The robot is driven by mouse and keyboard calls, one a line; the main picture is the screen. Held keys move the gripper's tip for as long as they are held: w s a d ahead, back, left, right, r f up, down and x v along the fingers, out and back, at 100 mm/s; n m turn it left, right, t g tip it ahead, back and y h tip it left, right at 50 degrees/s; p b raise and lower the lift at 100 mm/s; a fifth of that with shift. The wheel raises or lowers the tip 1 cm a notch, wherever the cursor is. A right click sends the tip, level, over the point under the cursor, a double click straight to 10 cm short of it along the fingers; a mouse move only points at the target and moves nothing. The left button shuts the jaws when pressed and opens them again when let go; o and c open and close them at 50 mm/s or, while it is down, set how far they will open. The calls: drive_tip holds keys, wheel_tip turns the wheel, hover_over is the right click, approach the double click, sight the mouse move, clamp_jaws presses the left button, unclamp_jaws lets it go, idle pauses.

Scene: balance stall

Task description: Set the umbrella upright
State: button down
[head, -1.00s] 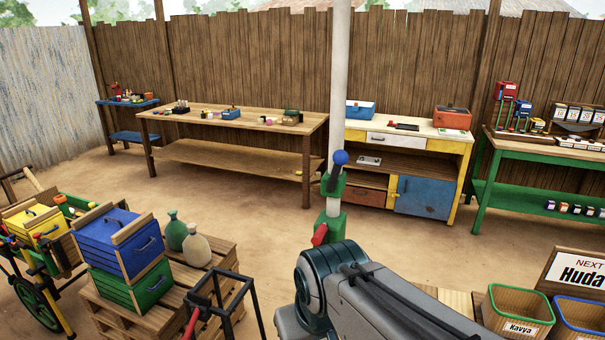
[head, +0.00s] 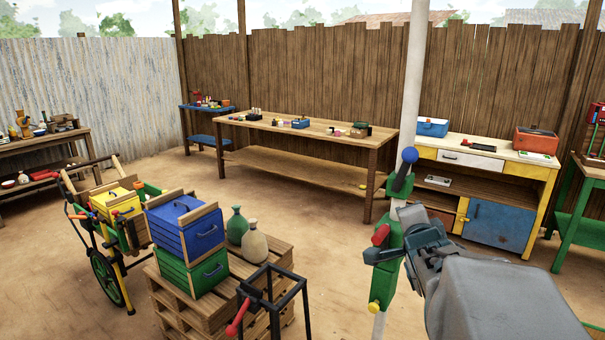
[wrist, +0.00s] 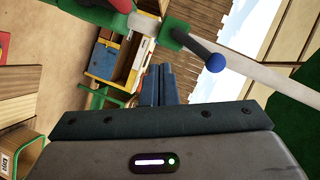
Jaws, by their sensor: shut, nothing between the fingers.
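The pale pole (head: 411,95), apparently the umbrella's, leans slightly in the head view, its top to the right. It carries a green bracket (head: 393,242) with a black lever ending in a blue ball (head: 409,155), a red handle (head: 381,235) and a yellow knob (head: 374,306). The wrist view shows the pole (wrist: 255,68), the blue ball (wrist: 216,62) and a dark green surface (wrist: 296,125), perhaps canopy. My gripper (wrist: 160,85) is shut and empty. In the head view it is just right of the bracket; contact cannot be told. The canopy is outside the head view.
A cart (head: 110,280) stands farther left. A long table (head: 300,135) and a yellow cabinet (head: 540,185) stand behind. Open ground lies between.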

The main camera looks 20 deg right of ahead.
sight(403, 172)
drive_tip(key=s+d+r+m+t+b, duration=0.2)
drive_tip(key=d+m+t+b, duration=0.1)
drive_tip(key=d+m+t, duration=0.4)
drive_tip(key=w+d+r+g+p, duration=0.1)
drive_tip(key=w+r, duration=0.3)
drive_tip(key=w, duration=0.8)
drive_tip(key=shift+d+r+y+p, duration=0.3)
drive_tip(key=shift+d+r+p, duration=0.1)
drive_tip(key=shift+d, duration=0.2)
